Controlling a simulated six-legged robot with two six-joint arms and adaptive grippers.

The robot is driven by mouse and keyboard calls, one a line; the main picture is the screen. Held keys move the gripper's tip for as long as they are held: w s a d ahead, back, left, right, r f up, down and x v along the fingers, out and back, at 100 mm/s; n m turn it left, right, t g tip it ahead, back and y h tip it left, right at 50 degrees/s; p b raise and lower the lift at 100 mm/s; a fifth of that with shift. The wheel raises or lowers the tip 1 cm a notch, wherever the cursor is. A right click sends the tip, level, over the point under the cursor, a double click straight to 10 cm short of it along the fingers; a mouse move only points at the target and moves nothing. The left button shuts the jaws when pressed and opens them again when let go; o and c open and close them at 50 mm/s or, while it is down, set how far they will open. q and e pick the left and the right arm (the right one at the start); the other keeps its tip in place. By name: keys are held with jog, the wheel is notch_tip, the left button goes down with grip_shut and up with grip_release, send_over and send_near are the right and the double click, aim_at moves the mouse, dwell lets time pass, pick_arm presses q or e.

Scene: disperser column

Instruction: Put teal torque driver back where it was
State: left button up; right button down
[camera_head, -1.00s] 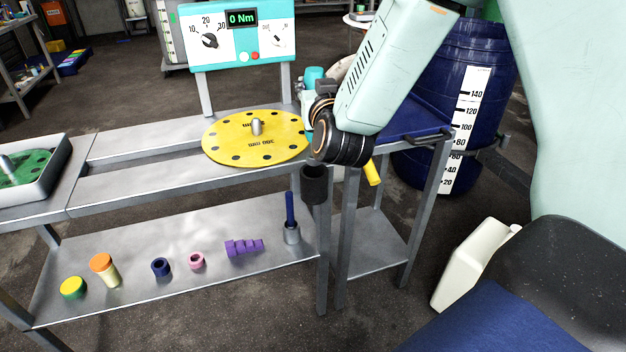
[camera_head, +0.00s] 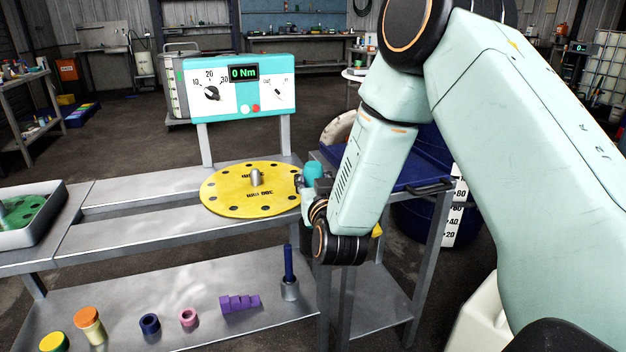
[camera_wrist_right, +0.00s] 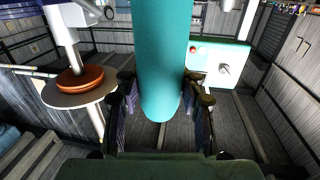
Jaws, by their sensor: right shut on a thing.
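The teal torque driver (camera_head: 313,172) is held in my right gripper (camera_head: 305,187), just right of the yellow disc. In the right wrist view the driver (camera_wrist_right: 162,60) is a long teal cylinder between the two fingers, which are shut on it. My right forearm and wrist cover the bench corner below and right of the driver, so what lies there is hidden. I cannot tell whether the driver's lower end touches anything. My left gripper is not in view.
The yellow disc (camera_head: 225,203) with a metal post lies on the bench beside the gripper. A teal torque display (camera_head: 242,72) reading 0 Nm stands behind. A blue-topped cart (camera_head: 413,178) stands right.

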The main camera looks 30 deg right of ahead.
jog(key=c, duration=1.3)
grip_release()
jog(key=shift+s+f, duration=0.1)
jog(key=shift+f, duration=0.05)
jog(key=shift+c, duration=0.2)
jog(key=o, duration=0.5)
jog(key=shift+o, duration=0.2)
